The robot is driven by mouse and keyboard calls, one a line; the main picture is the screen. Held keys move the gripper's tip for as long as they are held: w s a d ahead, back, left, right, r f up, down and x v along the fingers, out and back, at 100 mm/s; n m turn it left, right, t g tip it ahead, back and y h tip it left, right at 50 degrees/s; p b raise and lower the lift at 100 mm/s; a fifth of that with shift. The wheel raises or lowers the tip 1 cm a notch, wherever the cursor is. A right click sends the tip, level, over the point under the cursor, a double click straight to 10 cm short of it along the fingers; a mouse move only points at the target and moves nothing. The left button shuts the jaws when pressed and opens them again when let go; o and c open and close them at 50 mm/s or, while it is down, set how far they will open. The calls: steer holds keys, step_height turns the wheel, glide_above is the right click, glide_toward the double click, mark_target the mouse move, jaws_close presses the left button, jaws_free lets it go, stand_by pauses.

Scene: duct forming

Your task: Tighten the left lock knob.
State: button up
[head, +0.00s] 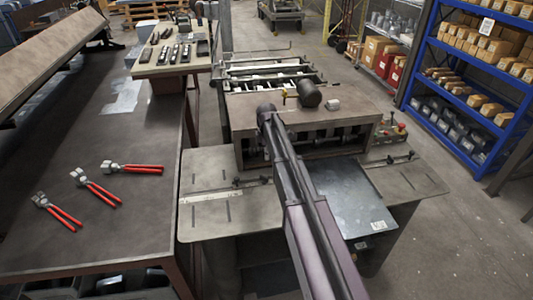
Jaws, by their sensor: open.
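The forming machine (300,103) stands in the middle of the head view, with a flat bed in front of its rollers. Small dark knob-like fittings (238,182) sit on a thin bar at the left of the bed, beside a pale scale strip. Similar dark fittings (390,159) sit on the right of the bed. The pictures do not show which fitting is the left lock knob, or how tight it is. My arm reaches from the bottom edge up across the bed to the machine's front. I cannot make out my gripper or its fingers.
A grey sheet (343,198) lies on the bed, right of my arm. A dark workbench (85,185) on the left holds several red-handled tools (134,168). A blue shelf (470,80) with boxes stands at the right. The floor at the lower right is clear.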

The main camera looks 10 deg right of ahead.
steer(key=s+f+m+b, duration=0.4)
steer(key=s+m, duration=0.1)
steer(key=s, duration=0.5)
steer(key=s+f+m+b, duration=0.4)
steer(key=s+m+b, duration=0.1)
steer(key=s, duration=0.5)
steer(key=s+f+m+b, duration=0.4)
steer(key=s+m, duration=0.2)
steer(key=s, duration=0.5)
steer(key=shift+a+f, duration=0.4)
steer(key=shift+c, duration=1.4)
steer(key=w+r+n+p, duration=0.4)
steer(key=w+r+p, duration=0.2)
steer(key=w, duration=0.9)
steer(key=w+d+r+n+p, duration=0.1)
steer(key=w+r+n+p, duration=0.4)
steer(key=w, duration=1)
step_height(320, 180, up, 2)
steer(key=shift+p, duration=0.9)
steer(key=shift+f, duration=0.1)
